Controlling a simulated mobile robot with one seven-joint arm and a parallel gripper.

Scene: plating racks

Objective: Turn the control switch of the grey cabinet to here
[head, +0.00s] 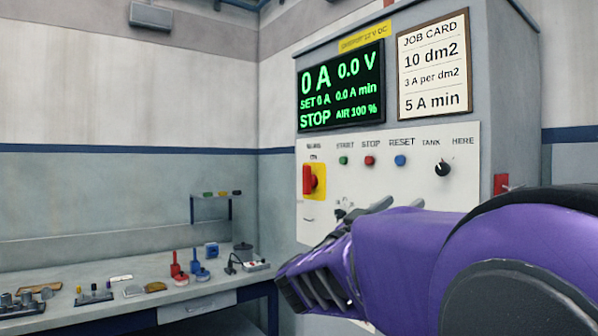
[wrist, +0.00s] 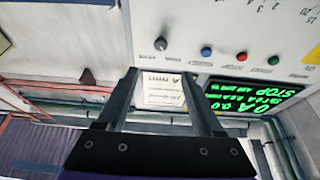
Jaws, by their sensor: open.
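The grey cabinet (head: 398,46) fills the right of the head view. On its pale panel the black control switch (head: 442,168) sits between the labels TANK and HERE. A small white mark shows on its upper side, but its exact angle is hard to read. In the wrist view, which is turned over, the dark switch knob (wrist: 161,44) lies just beyond the gap between the fingertips. My gripper (wrist: 160,73) is open and empty, with its fingers apart from the knob. In the head view my purple arm covers the lower right and hides most of the fingers.
The panel also carries a red rotary handle (head: 310,180), a green button (head: 343,160), a red button (head: 369,160) and a blue button (head: 400,160). The screen (head: 341,86) reads 0 A and STOP. A workbench (head: 215,290) with small items stands at the left.

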